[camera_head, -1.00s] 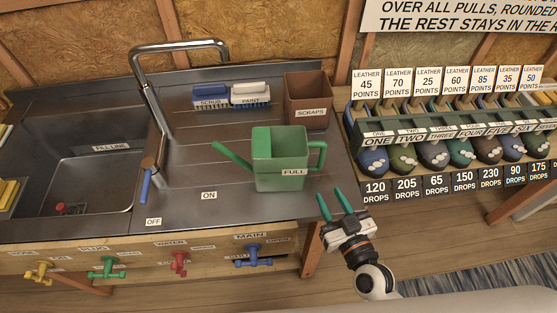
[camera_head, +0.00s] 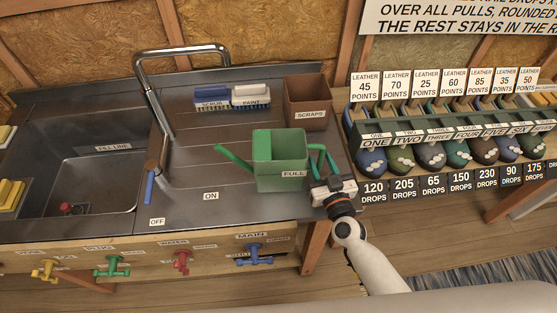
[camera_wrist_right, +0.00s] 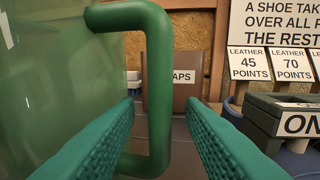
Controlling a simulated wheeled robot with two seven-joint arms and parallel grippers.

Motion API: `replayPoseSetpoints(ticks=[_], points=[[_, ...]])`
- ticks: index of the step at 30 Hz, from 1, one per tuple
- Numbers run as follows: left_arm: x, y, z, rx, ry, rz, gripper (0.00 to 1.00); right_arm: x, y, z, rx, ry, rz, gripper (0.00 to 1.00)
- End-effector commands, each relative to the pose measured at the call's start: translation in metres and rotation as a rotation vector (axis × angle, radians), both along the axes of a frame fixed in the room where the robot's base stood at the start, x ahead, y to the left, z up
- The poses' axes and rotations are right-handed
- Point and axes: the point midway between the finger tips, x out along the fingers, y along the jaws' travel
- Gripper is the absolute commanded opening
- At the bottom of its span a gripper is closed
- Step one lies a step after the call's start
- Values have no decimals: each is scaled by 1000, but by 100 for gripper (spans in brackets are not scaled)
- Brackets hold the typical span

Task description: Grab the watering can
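The green watering can (camera_head: 280,158), labelled FULL, stands upright on the metal counter, its spout pointing left and its handle on the right. My right gripper (camera_head: 323,163) is at the handle side of the can. In the right wrist view the green handle (camera_wrist_right: 158,60) stands upright between my two teal fingers (camera_wrist_right: 162,108). The fingers are apart, with a gap visible on the right of the handle; contact on the left is hard to tell. The can's translucent body (camera_wrist_right: 50,70) fills the left of that view. My left gripper is not in view.
A brown SCRAPS bin (camera_head: 308,100) stands behind the can, with two brushes (camera_head: 232,97) to its left. The faucet (camera_head: 160,110) and sink (camera_head: 95,185) are further left. A rack of numbered shoes (camera_head: 440,140) stands to the right. Counter left of the can is clear.

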Motion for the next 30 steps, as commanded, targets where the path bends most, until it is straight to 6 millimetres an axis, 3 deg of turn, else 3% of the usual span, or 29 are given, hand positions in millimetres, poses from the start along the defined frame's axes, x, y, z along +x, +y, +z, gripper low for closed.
replayPoseSetpoints(ticks=[3,10,17,26,30], points=[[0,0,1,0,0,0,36,10,2,0,-1,0,0,36],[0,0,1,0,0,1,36,10,2,0,0,0,0,36],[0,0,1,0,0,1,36,10,2,0,0,1,0,0],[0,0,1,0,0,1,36,10,2,0,1,-1,0,0],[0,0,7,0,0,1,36,10,2,11,6,0,-1,0]])
